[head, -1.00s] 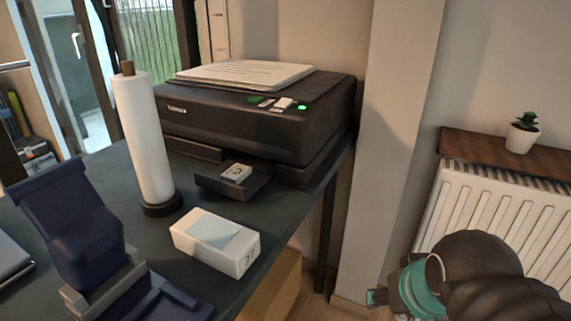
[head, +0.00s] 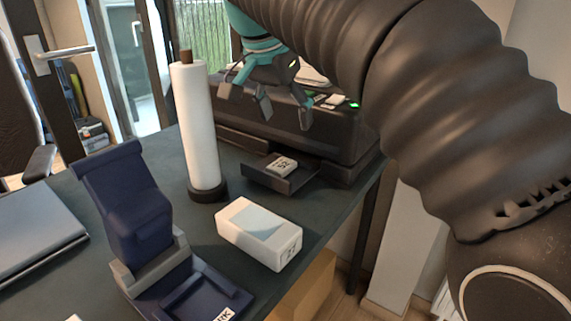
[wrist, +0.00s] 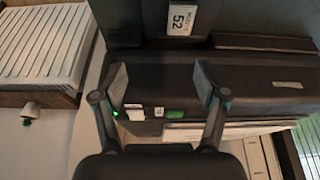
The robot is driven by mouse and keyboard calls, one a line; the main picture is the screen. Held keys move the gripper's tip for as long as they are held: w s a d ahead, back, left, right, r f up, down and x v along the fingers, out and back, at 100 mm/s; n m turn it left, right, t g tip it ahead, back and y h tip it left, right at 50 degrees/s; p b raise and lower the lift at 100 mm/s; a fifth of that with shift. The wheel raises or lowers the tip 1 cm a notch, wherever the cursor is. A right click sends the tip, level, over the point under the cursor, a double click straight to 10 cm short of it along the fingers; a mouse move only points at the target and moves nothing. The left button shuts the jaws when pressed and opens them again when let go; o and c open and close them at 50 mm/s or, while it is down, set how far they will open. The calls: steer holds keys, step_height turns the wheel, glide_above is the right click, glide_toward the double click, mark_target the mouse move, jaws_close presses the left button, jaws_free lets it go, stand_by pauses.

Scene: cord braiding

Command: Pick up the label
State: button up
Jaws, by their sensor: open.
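The label (head: 284,165) is a small white piece with dark print lying on the dark output tray (head: 262,180) at the front of the black printer (head: 345,140). In the wrist view the label (wrist: 182,18) shows at the top edge, with "52" readable.
A white roll on a stand (head: 198,125) rises left of the tray. A white box (head: 258,235) sits in front of it. A navy device (head: 140,215) stands at the left front. A grey flat case (head: 35,225) lies further left. The desk's right edge is close to the tray.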

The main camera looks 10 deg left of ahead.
mark_target(281, 165)
steer(key=a, duration=0.4)
steer(key=shift+m, duration=0.3)
steer(key=b+x, duration=0.2)
steer(key=x, duration=1.1)
steer(key=shift+s+f, duration=0.1)
steer(key=shift+s, duration=0.05)
steer(key=c, duration=0.9)
